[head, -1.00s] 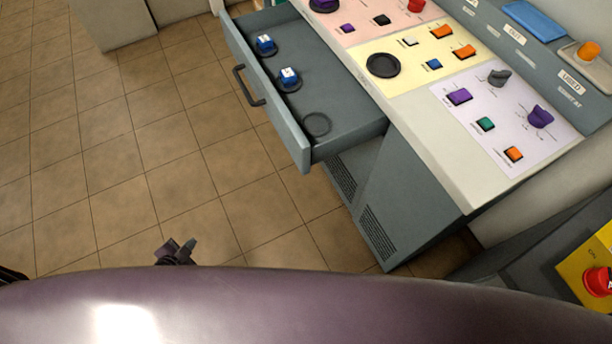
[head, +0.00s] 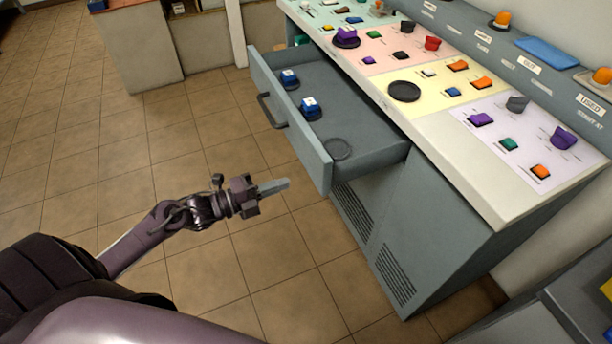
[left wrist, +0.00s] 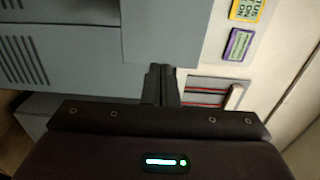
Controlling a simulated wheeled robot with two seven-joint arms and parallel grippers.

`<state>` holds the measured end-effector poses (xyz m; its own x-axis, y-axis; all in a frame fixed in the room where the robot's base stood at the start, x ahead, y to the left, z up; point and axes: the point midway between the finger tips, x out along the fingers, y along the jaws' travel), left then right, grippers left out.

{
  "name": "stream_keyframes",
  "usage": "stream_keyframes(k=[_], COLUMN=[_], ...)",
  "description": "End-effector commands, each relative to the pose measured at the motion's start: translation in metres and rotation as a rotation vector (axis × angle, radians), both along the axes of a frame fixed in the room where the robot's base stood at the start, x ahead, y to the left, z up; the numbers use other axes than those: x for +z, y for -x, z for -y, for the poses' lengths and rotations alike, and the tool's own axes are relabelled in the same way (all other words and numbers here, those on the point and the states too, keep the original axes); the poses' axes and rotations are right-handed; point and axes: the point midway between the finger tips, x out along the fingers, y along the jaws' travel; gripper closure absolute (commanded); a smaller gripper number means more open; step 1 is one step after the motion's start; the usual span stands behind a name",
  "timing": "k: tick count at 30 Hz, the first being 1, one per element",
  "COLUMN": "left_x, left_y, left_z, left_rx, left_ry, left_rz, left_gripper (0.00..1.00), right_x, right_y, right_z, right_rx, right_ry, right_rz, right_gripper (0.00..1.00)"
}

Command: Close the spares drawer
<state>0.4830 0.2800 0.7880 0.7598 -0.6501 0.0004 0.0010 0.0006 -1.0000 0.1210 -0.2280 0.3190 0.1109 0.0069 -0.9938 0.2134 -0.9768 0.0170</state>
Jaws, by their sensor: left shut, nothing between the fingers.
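The spares drawer (head: 318,152) is a grey drawer pulled out from the console's front, with a dark bar handle (head: 270,110) on its front panel. Two blue items sit in it, one near the far end (head: 289,77) and one in the middle (head: 310,106); an empty round recess (head: 338,149) is at the near end. My left gripper (head: 287,184) is shut and empty, in front of the drawer's near end and apart from it. In the left wrist view the closed fingers (left wrist: 161,84) point at grey cabinet panels. My right gripper does not show.
The console top (head: 440,125) carries coloured panels with buttons and knobs above the drawer. A vented cabinet (head: 395,275) stands below it. A grey cabinet (head: 140,60) is at the back left. The tiled floor (head: 180,130) left of the drawer is clear.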

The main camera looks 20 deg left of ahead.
Motion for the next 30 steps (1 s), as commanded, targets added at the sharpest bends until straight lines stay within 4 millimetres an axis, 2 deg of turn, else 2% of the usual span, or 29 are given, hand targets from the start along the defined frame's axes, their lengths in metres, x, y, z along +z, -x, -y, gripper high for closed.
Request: stream_keyframes(k=[3, 11, 30], left_x=[0.003, 0.001, -0.001], left_y=[-0.021, -0.048, -0.057], left_z=[0.016, 0.04, 0.049], left_rx=[0.002, 0.002, 0.001], left_ry=[0.004, 0.002, 0.001], left_rz=[0.005, 0.001, -0.001], left_gripper=[1.0, 1.0, 1.0], right_x=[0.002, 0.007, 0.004], right_y=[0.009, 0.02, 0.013], right_z=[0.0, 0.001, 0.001], right_rx=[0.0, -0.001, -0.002], right_ry=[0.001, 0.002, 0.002], right_rz=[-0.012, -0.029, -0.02], right_gripper=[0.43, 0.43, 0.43])
